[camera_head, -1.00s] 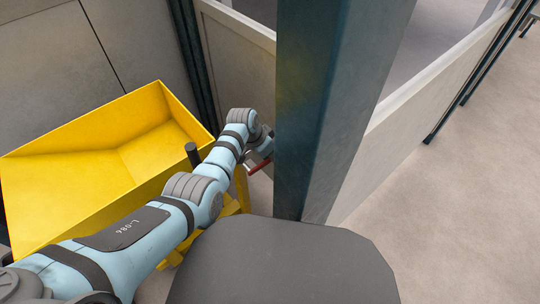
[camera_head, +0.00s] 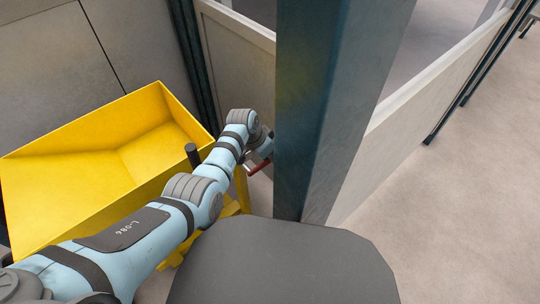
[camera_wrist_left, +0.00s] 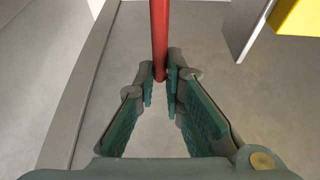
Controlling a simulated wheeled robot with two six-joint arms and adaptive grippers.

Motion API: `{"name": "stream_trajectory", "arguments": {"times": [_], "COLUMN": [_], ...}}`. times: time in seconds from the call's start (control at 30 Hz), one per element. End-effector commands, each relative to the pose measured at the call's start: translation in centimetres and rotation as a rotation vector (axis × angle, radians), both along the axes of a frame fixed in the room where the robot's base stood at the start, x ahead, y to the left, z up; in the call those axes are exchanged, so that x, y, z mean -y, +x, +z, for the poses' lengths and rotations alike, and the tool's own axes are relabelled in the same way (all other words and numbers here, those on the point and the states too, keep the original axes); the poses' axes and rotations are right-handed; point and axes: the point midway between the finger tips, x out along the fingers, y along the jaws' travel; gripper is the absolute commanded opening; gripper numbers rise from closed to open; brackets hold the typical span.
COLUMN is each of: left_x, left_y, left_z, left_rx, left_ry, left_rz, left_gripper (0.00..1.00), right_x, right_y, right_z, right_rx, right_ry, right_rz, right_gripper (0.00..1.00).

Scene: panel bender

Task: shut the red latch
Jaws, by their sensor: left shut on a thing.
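The red latch shows as a short red bar (camera_head: 259,167) beside the dark post, low at the end of my left arm. In the left wrist view it is a red rod (camera_wrist_left: 159,40) that comes in from the top and ends between my fingertips. My left gripper (camera_wrist_left: 160,82) is shut on the end of this rod, with a finger on each side. In the head view the left gripper (camera_head: 262,150) is small and partly hidden by the wrist and the post. The latch's mount is hidden. My right gripper is not in view.
A yellow bin (camera_head: 100,150) stands left, under and beside my left arm. A thick dark post (camera_head: 325,100) rises just right of the gripper. Pale panels (camera_head: 430,90) stand behind it. The floor (camera_head: 460,220) at right is clear.

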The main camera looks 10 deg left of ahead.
Motion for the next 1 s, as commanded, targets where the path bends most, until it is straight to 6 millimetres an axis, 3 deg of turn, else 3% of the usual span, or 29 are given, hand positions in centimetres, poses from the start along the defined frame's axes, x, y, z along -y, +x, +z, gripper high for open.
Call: {"name": "stream_trajectory", "arguments": {"times": [0.53, 0.57, 0.67, 1.0], "left_x": [-0.01, -0.01, -0.01, -0.05], "left_y": [-0.06, -0.06, -0.05, -0.03], "left_z": [-0.06, -0.06, -0.05, 0.20], "left_rx": [-0.002, -0.002, -0.002, 0.000], "left_ry": [0.000, 0.000, 0.000, 0.000], "left_rz": [0.001, 0.001, 0.001, 0.000], "left_gripper": [0.00, 0.14, 0.30, 0.30], "right_x": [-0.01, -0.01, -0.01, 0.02], "right_y": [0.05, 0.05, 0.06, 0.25], "right_z": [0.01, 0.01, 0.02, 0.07], "right_rx": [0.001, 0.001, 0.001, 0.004], "right_ry": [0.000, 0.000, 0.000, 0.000], "right_rz": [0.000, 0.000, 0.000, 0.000], "right_gripper": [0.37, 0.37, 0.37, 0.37]}}
